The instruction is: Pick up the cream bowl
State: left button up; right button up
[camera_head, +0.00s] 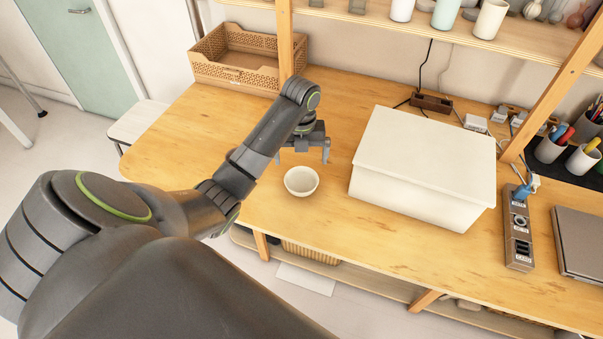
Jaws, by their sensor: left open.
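The cream bowl (301,183) stands upright on the wooden table, left of a white lidded box. Its inside looks empty. My left gripper (303,160) is open just behind the bowl's far rim, with its fingers pointing down and spread to either side. Nothing is between the fingers. I cannot tell how far the fingertips are above the table. My right gripper is not in view.
The white lidded box (425,160) stands close to the right of the bowl. A tan perforated basket (235,75) sits at the back left. A power strip (518,230) and a closed laptop (578,243) lie at the right. The table left of the bowl is clear.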

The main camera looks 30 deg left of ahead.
pick_arm(q)
jog(key=b, duration=0.7)
send_over(302, 187)
jog(key=shift+s+f, duration=0.2)
jog(key=shift+f, duration=3.45)
notch_tip(302, 187, down, 2)
jog(key=shift+w+f+b, duration=0.15)
jog(key=shift+f+b, duration=0.1)
jog(key=shift+b, duration=0.45)
jog(key=shift+f+p, duration=0.35)
jog(key=shift+p, duration=0.05)
jog(key=shift+f, duration=0.4)
jog(key=shift+c, duration=0.4)
jog(key=c, duration=0.7)
jog(key=shift+r, duration=0.1)
